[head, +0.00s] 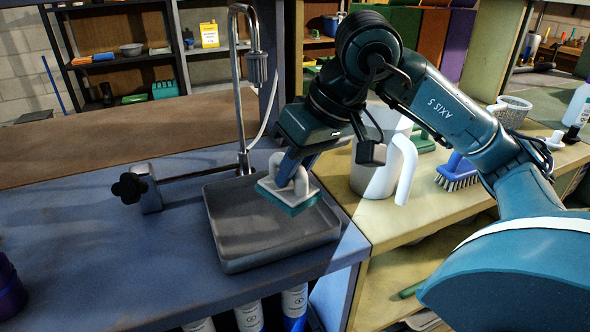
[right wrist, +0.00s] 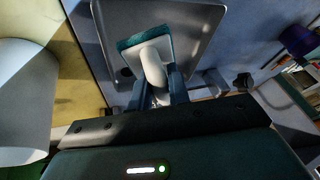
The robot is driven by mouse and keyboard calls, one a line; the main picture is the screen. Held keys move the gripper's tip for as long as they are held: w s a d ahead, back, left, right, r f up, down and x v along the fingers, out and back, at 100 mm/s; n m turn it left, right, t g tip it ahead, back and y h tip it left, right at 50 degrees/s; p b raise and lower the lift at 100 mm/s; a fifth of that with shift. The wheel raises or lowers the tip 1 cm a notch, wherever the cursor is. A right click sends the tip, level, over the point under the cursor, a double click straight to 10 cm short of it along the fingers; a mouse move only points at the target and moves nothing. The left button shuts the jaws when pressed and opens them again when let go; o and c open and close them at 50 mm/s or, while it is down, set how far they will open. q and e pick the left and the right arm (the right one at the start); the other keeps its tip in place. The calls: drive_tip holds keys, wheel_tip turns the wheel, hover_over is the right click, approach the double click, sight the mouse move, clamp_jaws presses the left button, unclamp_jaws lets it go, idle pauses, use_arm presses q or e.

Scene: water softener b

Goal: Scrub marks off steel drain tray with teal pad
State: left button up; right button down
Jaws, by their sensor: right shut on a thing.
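The steel drain tray (head: 235,262) is a shallow dark grey square pan on the blue counter, below the faucet. It also shows in the right wrist view (right wrist: 195,30). The teal pad (head: 292,203) sits under a white backing with a white looped handle (head: 300,181). My right gripper (head: 290,168) is shut on that handle and holds the pad at the right part of the tray. I cannot tell whether the pad touches the tray floor. In the right wrist view the pad (right wrist: 130,42) is beyond the fingers. No marks are clear on the tray. My left gripper is not in view.
A tall chrome faucet (head: 239,70) stands behind the tray. A black-knobbed valve (head: 130,188) is to its left. A white pitcher (head: 372,178) and a blue brush (head: 458,172) stand on the yellow counter at right.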

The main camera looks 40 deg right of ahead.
drive_tip(key=shift+r+p, duration=1.05)
drive_tip(key=shift+r, duration=0.4)
drive_tip(key=shift+r, duration=0.1)
